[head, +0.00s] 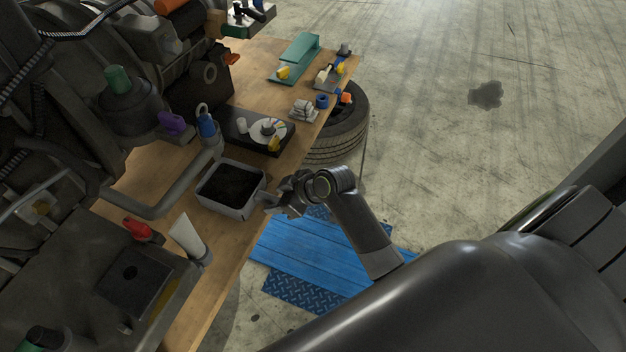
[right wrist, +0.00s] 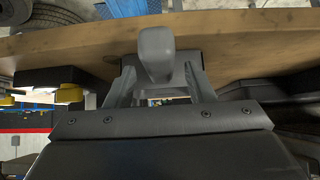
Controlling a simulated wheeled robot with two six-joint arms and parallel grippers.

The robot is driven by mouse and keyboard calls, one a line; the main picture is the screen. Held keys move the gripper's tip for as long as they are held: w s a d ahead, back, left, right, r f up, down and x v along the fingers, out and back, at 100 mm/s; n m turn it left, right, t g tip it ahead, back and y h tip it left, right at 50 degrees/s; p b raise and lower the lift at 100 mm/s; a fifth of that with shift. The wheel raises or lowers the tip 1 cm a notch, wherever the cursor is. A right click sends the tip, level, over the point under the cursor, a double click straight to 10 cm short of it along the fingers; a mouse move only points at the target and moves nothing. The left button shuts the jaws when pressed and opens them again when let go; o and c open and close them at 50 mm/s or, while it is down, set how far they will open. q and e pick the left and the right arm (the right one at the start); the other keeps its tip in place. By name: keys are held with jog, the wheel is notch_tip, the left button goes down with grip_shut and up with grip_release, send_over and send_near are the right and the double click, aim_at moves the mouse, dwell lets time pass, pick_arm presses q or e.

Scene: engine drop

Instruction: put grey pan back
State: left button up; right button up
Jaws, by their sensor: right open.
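A grey rectangular pan (head: 262,184) with a dark inside sits on the wooden table near its front edge. My right gripper (head: 277,200) is open beside the pan's right end, close to its rim. In the right wrist view, my right gripper's fingers (right wrist: 158,92) are spread apart around a rounded grey piece (right wrist: 157,50) in the middle. I cannot tell whether this piece belongs to the pan or whether the fingers touch it. My left gripper is not in view.
Engine parts crowd the table's left side. A grey pipe (head: 165,198) passes close to the pan, with a white tube (head: 188,238) in front.

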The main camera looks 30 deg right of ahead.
jog(key=p+v, duration=0.2)
jog(key=v, duration=0.2)
jog(key=shift+a+r+p, duration=0.15)
jog(key=shift+r+p, duration=0.1)
jog(key=shift+p, duration=0.05)
jog(key=v, duration=1)
jog(key=shift+s, duration=0.25)
jog(key=shift+r, duration=0.1)
